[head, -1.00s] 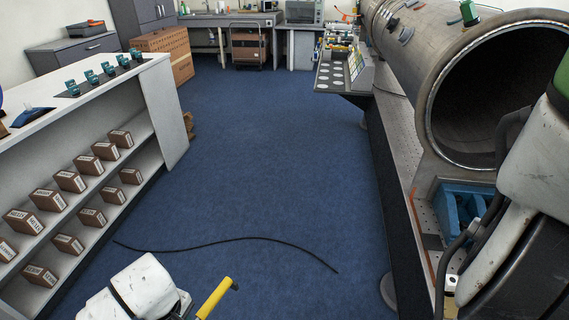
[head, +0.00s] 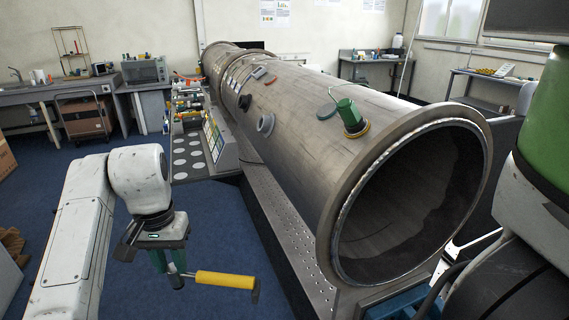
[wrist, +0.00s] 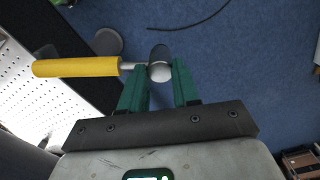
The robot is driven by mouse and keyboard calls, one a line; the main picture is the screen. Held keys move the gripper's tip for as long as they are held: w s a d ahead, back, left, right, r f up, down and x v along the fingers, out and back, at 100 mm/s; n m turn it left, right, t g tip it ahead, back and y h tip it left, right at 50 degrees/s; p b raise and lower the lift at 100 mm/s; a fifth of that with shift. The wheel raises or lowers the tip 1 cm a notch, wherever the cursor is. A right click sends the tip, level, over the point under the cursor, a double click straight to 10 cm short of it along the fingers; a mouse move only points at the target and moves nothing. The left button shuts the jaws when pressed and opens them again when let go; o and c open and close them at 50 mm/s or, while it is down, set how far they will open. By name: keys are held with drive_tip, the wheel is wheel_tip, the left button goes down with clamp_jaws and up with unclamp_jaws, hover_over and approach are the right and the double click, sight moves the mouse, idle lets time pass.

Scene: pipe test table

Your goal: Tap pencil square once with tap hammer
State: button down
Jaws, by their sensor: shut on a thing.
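The tap hammer (head: 225,280) has a yellow handle, and my gripper (head: 175,276) holds it in the air left of the big pipe (head: 310,130). In the wrist view, the handle (wrist: 76,67) points left, and a thin metal shaft leads to a rounded metal head between the green fingertips of my gripper (wrist: 160,75). The fingers are shut at the head end. The hammer is apart from the pipe. I cannot make out a pencil square on the pipe's visible side; small patches and fittings sit there.
The perforated bench edge (head: 285,240) runs below the pipe. Blue floor left of the bench is open.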

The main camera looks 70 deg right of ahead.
drive_tip(key=s+d+r+m+p, duration=0.2)
drive_tip(key=s+d+r+m, duration=0.25)
drive_tip(key=r, duration=0.45)
drive_tip(key=s+d+r+m+p, duration=0.1)
drive_tip(key=s+d+r+m, duration=0.3)
drive_tip(key=d+r, duration=0.3)
drive_tip(key=s+d+r+m+p, duration=0.2)
drive_tip(key=s+d+r+m, duration=0.25)
drive_tip(key=r, duration=0.55)
drive_tip(key=s+d+r+m+p, duration=0.2)
drive_tip(key=s+r+m, duration=0.3)
drive_tip(key=s+r, duration=0.5)
drive_tip(key=s+d+r+m+p, duration=0.1)
drive_tip(key=s+d+r+m, duration=0.1)
drive_tip(key=s+r+m, duration=0.4)
drive_tip(key=s+r, duration=0.5)
drive_tip(key=s, duration=0.2)
drive_tip(key=shift+s+m+p, duration=0.3)
drive_tip(key=shift+s+p, duration=0.05)
drive_tip(key=shift+w, duration=0.15)
wheel_tip(320, 180, down, 6)
drive_tip(key=b, duration=0.1)
drive_tip(key=shift+f, duration=0.2)
